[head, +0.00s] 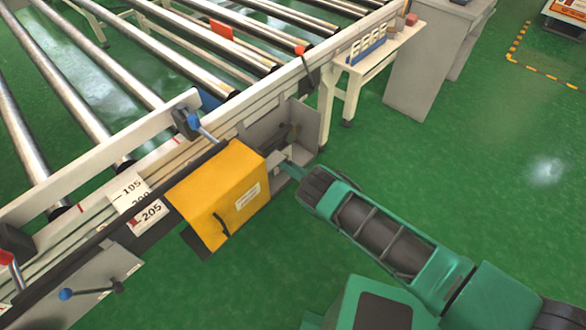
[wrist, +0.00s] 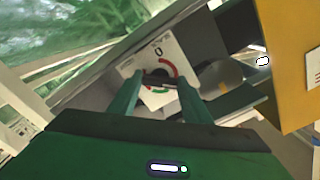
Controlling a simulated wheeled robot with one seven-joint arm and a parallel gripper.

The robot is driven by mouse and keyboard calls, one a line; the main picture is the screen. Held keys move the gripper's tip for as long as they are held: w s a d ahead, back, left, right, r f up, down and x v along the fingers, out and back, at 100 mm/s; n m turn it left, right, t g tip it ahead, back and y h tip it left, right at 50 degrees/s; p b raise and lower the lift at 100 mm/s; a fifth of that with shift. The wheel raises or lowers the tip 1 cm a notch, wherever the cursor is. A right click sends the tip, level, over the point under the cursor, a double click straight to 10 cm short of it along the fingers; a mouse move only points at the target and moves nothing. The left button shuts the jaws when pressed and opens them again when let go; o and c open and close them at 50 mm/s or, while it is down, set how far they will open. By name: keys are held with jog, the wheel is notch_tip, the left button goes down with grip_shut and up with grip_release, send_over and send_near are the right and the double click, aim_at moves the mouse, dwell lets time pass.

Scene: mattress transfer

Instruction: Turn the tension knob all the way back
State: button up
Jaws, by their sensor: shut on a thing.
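The tension knob (wrist: 158,79) is a dark bar-shaped grip on a white dial plate (wrist: 168,47) in the wrist view. The plate carries a "0" at its top and red and green arcs around the knob. My gripper (wrist: 160,84) has its two green fingers on either side of the knob and is shut on it. In the head view my gripper (head: 284,165) reaches into the grey recess beside the yellow box. The dial cannot be made out there.
The yellow box (head: 222,192) stands just left of my gripper, and its side fills the right of the wrist view (wrist: 285,60). A grey bracket plate (head: 306,122) stands behind the gripper. The roller conveyor (head: 150,55) runs behind. Green floor (head: 480,180) is clear on the right.

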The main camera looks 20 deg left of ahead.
jog(key=n, duration=0.5)
jog(key=shift+s+a+n, duration=0.1)
jog(key=shift+a+n, duration=0.1)
jog(key=shift+n, duration=0.1)
jog(key=n, duration=0.4)
jog(key=shift+n, duration=0.3)
jog(key=n, duration=0.5)
jog(key=shift+s, duration=0.15)
jog(key=n, duration=0.5)
jog(key=shift+f+n, duration=0.1)
jog(key=shift+n, duration=0.2)
jog(key=o, duration=1)
jog(key=shift+f, duration=0.1)
jog(key=shift+o, duration=0.4)
jog(key=shift+d, duration=0.1)
jog(key=shift+w, duration=0.2)
